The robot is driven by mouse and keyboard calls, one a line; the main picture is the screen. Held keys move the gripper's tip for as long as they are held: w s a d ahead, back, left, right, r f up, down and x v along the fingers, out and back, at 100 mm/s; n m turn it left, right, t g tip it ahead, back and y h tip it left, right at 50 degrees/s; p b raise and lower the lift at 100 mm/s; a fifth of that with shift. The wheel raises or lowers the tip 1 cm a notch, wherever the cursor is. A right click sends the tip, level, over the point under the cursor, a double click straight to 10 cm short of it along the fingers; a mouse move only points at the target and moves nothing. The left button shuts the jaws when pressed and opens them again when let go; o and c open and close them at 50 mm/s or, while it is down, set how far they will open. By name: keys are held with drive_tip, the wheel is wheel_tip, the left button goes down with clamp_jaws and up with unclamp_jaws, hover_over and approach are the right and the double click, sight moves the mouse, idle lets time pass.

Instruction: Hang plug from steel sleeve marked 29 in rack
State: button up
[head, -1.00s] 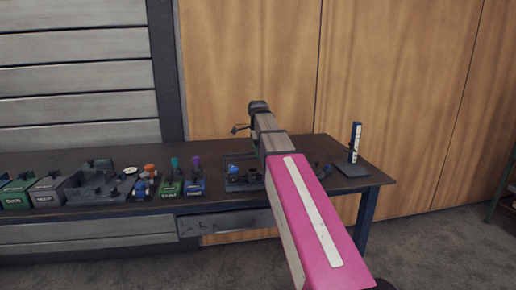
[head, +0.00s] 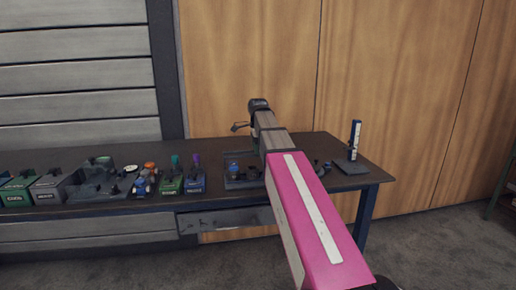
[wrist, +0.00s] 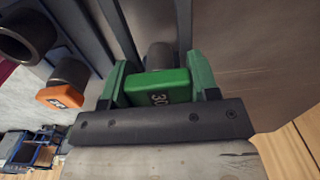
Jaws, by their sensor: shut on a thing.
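My gripper (wrist: 157,72) shows in the wrist view with a green finger on each side. It is shut on a green block (wrist: 170,88) with white digits that look like 30. A dark grey cylinder (wrist: 159,55) shows just behind the block; I cannot tell whether they are joined. To the left, an orange block (wrist: 62,95) with a small label sits at the end of a dark sleeve (wrist: 70,72). Another dark round sleeve (wrist: 28,35) is at the upper left. No mark 29 is readable. In the head view my arm hides the gripper's jaws.
The dark bench (head: 110,214) holds green and grey bins (head: 48,188), small coloured items (head: 186,182) and a low dark holder (head: 243,179). A blue-and-white upright (head: 354,139) stands at the right end. Wood panels (head: 400,90) rise behind the bench.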

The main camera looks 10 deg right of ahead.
drive_tip(key=shift+s+f, duration=0.4)
drive_tip(key=shift+f, duration=0.25)
drive_tip(key=shift+s+f, duration=0.4)
drive_tip(key=shift+f, duration=0.2)
drive_tip(key=o, duration=0.9)
drive_tip(key=shift+c, duration=0.9)
drive_tip(key=shift+r, duration=0.15)
drive_tip(key=shift+w+r, duration=0.25)
drive_tip(key=shift+r, duration=0.6)
drive_tip(key=shift+o, duration=1)
drive_tip(key=shift+r, duration=0.35)
drive_tip(key=shift+w+r, duration=0.25)
drive_tip(key=shift+r, duration=0.9)
drive_tip(key=shift+w+r, duration=0.25)
drive_tip(key=shift+r, duration=0.85)
